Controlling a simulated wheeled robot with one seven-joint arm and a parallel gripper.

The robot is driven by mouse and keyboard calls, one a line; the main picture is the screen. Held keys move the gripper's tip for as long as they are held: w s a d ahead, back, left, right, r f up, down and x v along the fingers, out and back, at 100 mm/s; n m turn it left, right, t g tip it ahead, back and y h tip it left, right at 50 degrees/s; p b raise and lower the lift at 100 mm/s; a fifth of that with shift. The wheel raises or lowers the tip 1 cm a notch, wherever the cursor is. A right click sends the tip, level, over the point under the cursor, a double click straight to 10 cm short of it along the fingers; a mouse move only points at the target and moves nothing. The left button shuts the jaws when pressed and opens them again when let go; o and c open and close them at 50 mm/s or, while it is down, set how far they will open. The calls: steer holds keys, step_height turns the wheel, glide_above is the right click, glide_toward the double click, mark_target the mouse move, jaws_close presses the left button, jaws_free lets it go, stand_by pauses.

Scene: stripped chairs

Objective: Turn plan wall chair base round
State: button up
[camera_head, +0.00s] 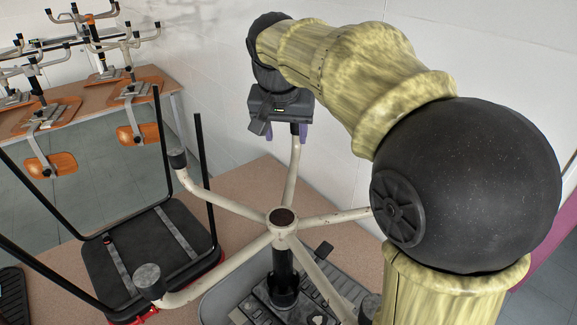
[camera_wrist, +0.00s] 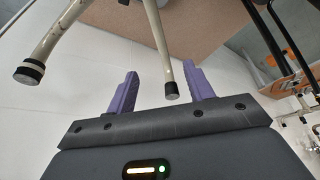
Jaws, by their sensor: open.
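The chair base is a cream, worn star of several legs around a hub (camera_head: 283,216), turned legs-up on a dark column. Its legs end in dark round caps. One leg (camera_head: 292,172) points to the back wall, and my gripper (camera_head: 286,132) is at its end. In the wrist view my gripper (camera_wrist: 161,68) has two purple fingers spread apart. The capped end of that leg (camera_wrist: 160,50) stands between them, nearer the right finger, with gaps showing. I cannot tell whether either finger touches it. Another capped leg (camera_wrist: 52,45) is at the left.
The chair stands on a brown surface (camera_head: 110,268) close to the white wall (camera_head: 215,75). A black seat with upright black bars (camera_head: 140,245) is at the left. Further upturned chairs with orange seats (camera_head: 62,165) are on a table at back left.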

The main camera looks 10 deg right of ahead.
mark_target(290, 168)
steer(key=shift+s, duration=0.25)
steer(key=p+x, duration=0.1)
steer(key=x, duration=1.6)
steer(key=shift+r, duration=0.1)
steer(key=shift+w+d+f, duration=0.15)
steer(key=shift+w+f, duration=0.05)
jaws_close()
